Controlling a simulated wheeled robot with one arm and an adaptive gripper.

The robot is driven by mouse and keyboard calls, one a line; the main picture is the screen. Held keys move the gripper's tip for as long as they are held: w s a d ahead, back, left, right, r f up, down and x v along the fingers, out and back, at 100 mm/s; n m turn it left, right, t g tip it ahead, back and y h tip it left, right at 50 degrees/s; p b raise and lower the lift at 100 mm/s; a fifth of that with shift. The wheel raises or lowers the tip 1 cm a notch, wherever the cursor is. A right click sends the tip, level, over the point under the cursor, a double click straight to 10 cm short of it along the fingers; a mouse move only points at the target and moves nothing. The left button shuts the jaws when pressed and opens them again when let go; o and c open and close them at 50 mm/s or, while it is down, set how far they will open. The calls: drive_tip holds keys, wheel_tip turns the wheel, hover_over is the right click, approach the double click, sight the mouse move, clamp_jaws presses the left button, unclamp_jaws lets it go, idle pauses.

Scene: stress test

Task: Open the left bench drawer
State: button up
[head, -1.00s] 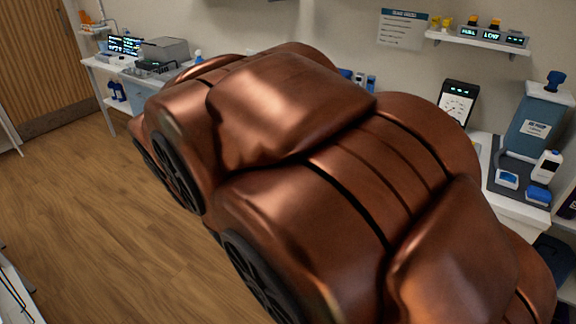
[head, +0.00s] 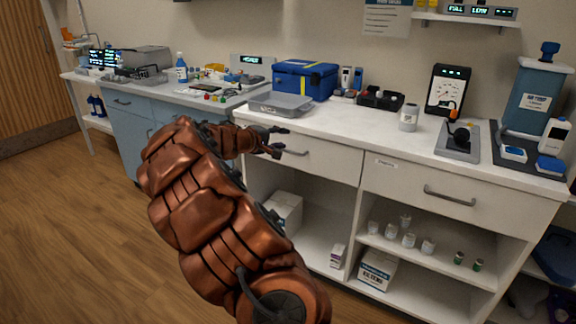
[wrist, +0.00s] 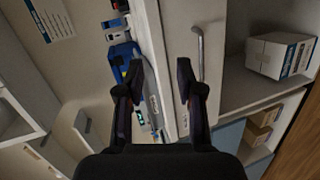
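The left bench drawer (head: 325,162) is a white front under the white countertop and looks flush with the bench. Its metal bar handle (head: 293,152) shows just right of my gripper (head: 272,142) in the head view, partly hidden by it. In the wrist view the drawer front (wrist: 218,35) and its handle (wrist: 198,55) lie ahead and to the right. My gripper (wrist: 158,95) is open there, its two dark fingers apart with nothing between them. The handle lies beyond the right finger, not between the fingers.
A right drawer (head: 460,190) with its own handle is beside it. Open shelves below hold a white box (head: 283,212) and several jars. Wood floor is free at left.

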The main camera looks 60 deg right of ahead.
sight(288, 151)
drive_tip(key=w+d+f+n+t+h+b, duration=0.1)
drive_tip(key=w+d+f+n+b, duration=0.1)
drive_tip(key=w+d+f, duration=0.3)
drive_tip(key=w+d+f+n+t+b, duration=0.1)
drive_tip(key=w+d+f+b, duration=0.1)
drive_tip(key=f, duration=0.5)
drive_tip(key=shift+r+b+x, duration=0.15)
drive_tip(key=shift+r+x, duration=0.05)
drive_tip(key=shift+x, duration=1.8)
drive_tip(key=shift+r+b+x, duration=0.15)
drive_tip(key=shift+r+x, duration=0.05)
drive_tip(key=shift+x, duration=1.75)
drive_tip(key=shift+d, duration=0.1)
drive_tip(key=shift+c, duration=0.2)
clamp_jaws()
